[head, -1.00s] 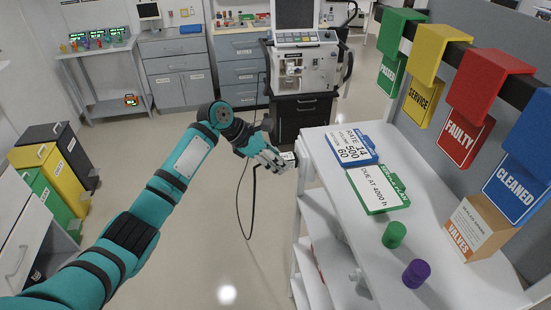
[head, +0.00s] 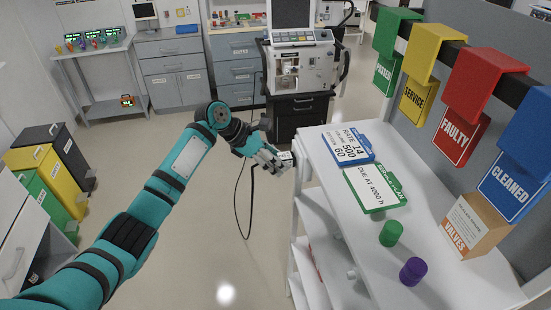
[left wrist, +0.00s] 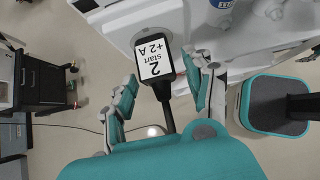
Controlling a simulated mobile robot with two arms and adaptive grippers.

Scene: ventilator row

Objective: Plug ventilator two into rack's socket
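A black plug (left wrist: 161,82) with a white label reading "2 start +2 A" is between the fingers of my left gripper (left wrist: 160,85) in the left wrist view. Narrow gaps show beside the plug, and the fingers look open around it. Its far end meets the white rack side (left wrist: 123,27); how deep it sits in the socket is hidden. In the head view my left gripper (head: 277,164) is at the left edge of the white rack (head: 436,255). A black cable (head: 238,205) hangs below it. The ventilator (head: 302,68) stands on a dark cabinet behind. My right gripper is not in view.
On the rack top lie a blue-clipped card (head: 347,145), a green-clipped card (head: 375,188), a green cylinder (head: 391,232), a purple cylinder (head: 413,271) and a valves box (head: 474,226). Coloured signs hang along the right. The floor left of the rack is mostly clear.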

